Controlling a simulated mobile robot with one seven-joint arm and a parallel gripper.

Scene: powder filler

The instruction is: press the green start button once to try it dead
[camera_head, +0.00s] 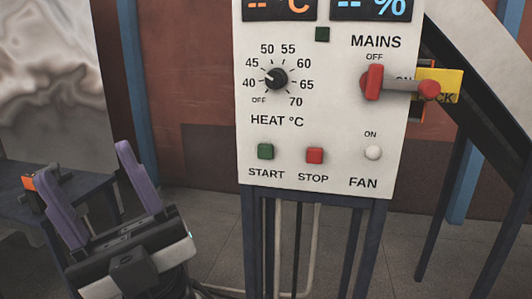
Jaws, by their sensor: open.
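The green START button (265,151) sits at the lower left of the white control panel (330,120), above its label. My gripper (84,168) is at the lower left, well to the left of the panel and apart from it. Its two purple fingers point up and stand wide apart with nothing between them. The MAINS switch (373,82) is a red handle on a grey lever pointing right, with a red knob at its end. A yellow tag (447,86), partly hidden behind the knob, shows letters ending in "CK".
The red STOP button (314,155) is just right of START. The white FAN knob (373,152) is further right. The HEAT dial (274,79) is above. Both displays are cut off and show dashes. A dark bench (30,190) stands behind my gripper.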

